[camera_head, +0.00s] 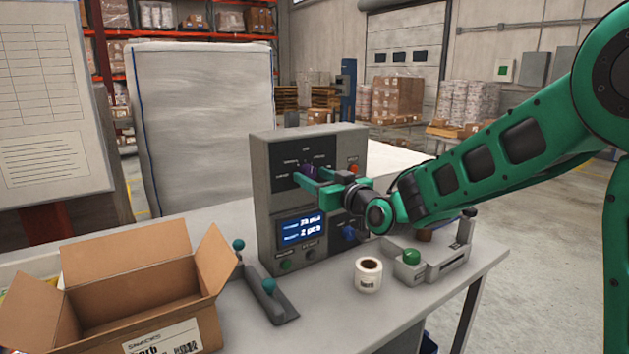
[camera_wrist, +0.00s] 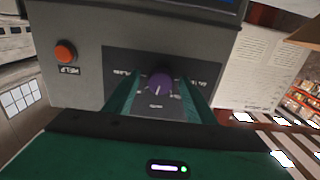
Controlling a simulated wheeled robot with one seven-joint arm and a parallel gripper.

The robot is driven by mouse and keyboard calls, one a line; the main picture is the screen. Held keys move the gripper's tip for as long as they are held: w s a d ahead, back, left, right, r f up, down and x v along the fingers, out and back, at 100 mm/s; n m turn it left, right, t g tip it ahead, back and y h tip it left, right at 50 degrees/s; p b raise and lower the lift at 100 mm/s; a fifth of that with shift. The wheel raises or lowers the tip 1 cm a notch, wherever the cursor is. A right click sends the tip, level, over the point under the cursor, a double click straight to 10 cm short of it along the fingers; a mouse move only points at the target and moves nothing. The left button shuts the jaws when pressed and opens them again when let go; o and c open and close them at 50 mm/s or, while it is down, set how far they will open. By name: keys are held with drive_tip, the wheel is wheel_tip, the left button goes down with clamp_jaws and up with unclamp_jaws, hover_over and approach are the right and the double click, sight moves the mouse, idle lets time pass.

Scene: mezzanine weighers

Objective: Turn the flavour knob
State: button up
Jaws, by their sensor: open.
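The purple knob (camera_head: 309,171) sits on a dark plate high on the front of the grey control box (camera_head: 262,190), with small labels around it. In the wrist view the knob (camera_wrist: 159,84) has a pale pointer line and lies between my two green fingers, one on each side. My gripper (camera_head: 313,177) is open around the knob; a narrow gap seems to show beside it, and I cannot tell whether either finger touches it. The labels are too small to read surely. A blue knob (camera_head: 349,232) sits lower on the same box, partly behind my wrist.
A red button (camera_wrist: 66,51) is near the purple knob. A lit screen (camera_head: 300,231) is below it. An open cardboard box (camera_head: 130,285), a teal-knobbed lever piece (camera_head: 270,290), a label roll (camera_head: 368,274) and a green-buttoned device (camera_head: 430,262) stand on the table.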

drive_tip(key=c, duration=1)
drive_tip(key=shift+n, duration=1.3)
drive_tip(key=shift+c, duration=0.2)
drive_tip(key=o, duration=1)
drive_tip(key=shift+o, duration=0.2)
drive_tip(key=v, duration=1)
drive_tip(key=shift+s+d, duration=0.3)
drive_tip(key=shift+d, duration=0.05)
drive_tip(key=shift+f, duration=0.1)
